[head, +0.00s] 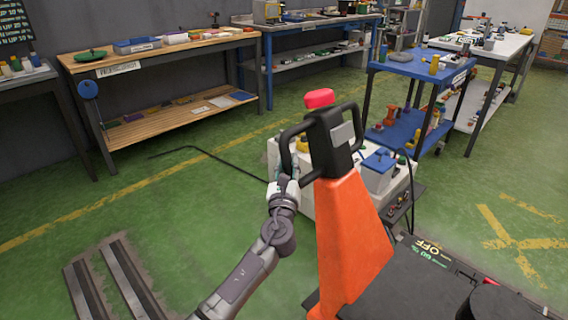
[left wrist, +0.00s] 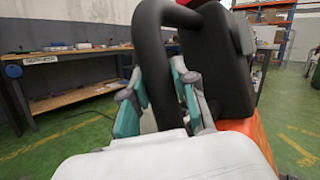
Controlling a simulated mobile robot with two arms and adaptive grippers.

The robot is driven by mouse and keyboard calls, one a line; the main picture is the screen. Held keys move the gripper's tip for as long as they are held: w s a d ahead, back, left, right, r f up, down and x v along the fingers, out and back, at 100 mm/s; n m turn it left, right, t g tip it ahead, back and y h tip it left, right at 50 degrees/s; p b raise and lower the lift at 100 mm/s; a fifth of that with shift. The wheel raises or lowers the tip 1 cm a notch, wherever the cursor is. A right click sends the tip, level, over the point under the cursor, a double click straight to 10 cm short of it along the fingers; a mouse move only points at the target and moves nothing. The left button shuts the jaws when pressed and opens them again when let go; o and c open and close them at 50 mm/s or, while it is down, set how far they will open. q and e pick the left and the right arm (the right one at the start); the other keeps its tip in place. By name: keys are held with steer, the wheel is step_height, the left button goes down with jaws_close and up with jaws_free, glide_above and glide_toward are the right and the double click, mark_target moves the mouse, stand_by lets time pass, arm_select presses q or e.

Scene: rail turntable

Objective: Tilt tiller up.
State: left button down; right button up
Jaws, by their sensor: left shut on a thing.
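The tiller (head: 330,141) is a black looped handle with a red top on an orange column (head: 347,235). It stands near the middle of the head view, and the column leans slightly. My left gripper (head: 285,178) is shut on the left loop of the tiller handle. In the left wrist view, the teal fingers (left wrist: 155,98) sit on both sides of the black handle bar (left wrist: 151,60). The dark tiller head (left wrist: 218,60) is just right of them. My right gripper is not in view.
A pale machine block (head: 385,172) stands behind the column. A blue cart (head: 420,70) with tools is behind it to the right. A wooden workbench (head: 160,50) stands at the back left. Dark rails (head: 110,280) lie on the green floor at lower left.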

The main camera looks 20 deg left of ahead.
arm_select(q)
steer(key=c, duration=0.9)
jaws_free()
steer(key=shift+d+r, duration=0.1)
steer(key=shift+d, duration=0.1)
steer(key=shift+a, duration=0.1)
steer(key=shift+s, duration=0.1)
steer(key=v, duration=1.1)
steer(key=shift+s+f, duration=0.25)
steer(key=shift+s, duration=0.1)
steer(key=shift+f, duration=0.1)
